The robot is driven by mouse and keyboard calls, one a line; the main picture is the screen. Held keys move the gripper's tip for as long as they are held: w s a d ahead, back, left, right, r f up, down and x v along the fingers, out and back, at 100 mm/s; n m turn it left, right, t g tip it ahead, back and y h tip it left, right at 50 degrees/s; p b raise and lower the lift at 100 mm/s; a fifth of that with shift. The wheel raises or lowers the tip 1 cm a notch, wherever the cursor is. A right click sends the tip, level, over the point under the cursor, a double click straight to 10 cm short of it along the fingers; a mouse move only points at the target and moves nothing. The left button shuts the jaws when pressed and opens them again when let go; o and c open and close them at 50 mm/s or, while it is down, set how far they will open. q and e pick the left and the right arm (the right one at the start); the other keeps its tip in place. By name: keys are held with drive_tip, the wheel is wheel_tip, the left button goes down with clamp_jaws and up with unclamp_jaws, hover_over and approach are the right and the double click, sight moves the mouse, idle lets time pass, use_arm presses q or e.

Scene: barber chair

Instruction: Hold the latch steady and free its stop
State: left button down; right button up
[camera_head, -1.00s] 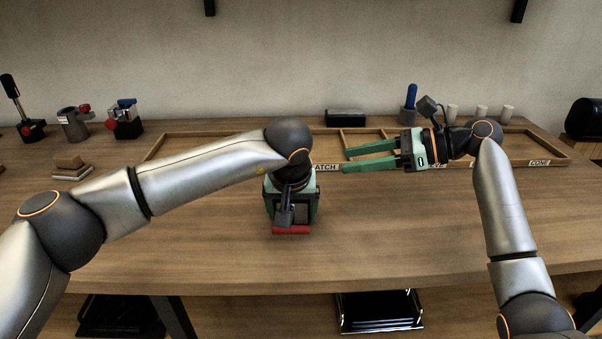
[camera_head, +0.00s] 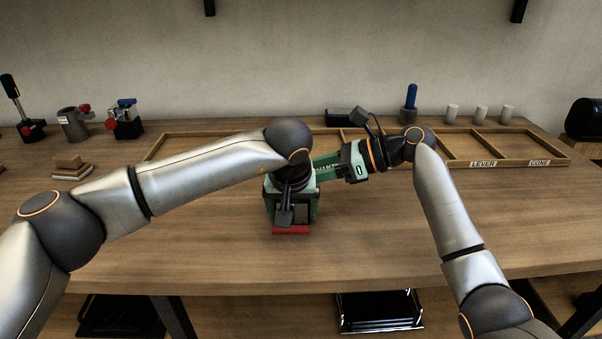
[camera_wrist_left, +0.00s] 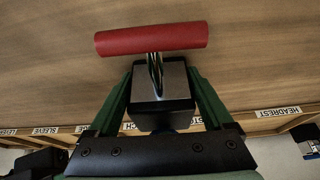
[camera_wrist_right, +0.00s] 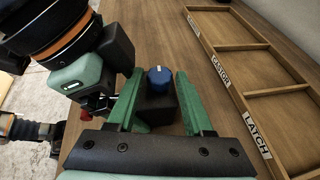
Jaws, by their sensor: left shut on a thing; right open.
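The latch is a dark block with a metal face (camera_wrist_left: 160,85) and a red crossbar handle (camera_wrist_left: 150,39). The red handle also shows in the head view (camera_head: 291,230), at the front of the block. My left gripper (camera_head: 291,208) is shut on the block from above, one green finger on each side. A blue knob (camera_wrist_right: 160,76), seemingly the stop, stands on the block's far end in the right wrist view. My right gripper (camera_wrist_right: 159,84) is open, its fingers on either side of the knob with small gaps. In the head view my left arm partly hides the latch, and the knob is hidden.
A shallow wooden tray (camera_head: 445,147) with labelled compartments lies behind the latch; the LATCH compartment (camera_wrist_right: 292,121) looks empty. Clamps and fittings (camera_head: 73,123) stand at the back left. A blue-handled tool (camera_head: 410,97) and white cylinders (camera_head: 480,115) stand at the back right. The front of the table is clear.

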drive_tip(key=shift+a, duration=0.25)
clamp_jaws()
idle(0.3)
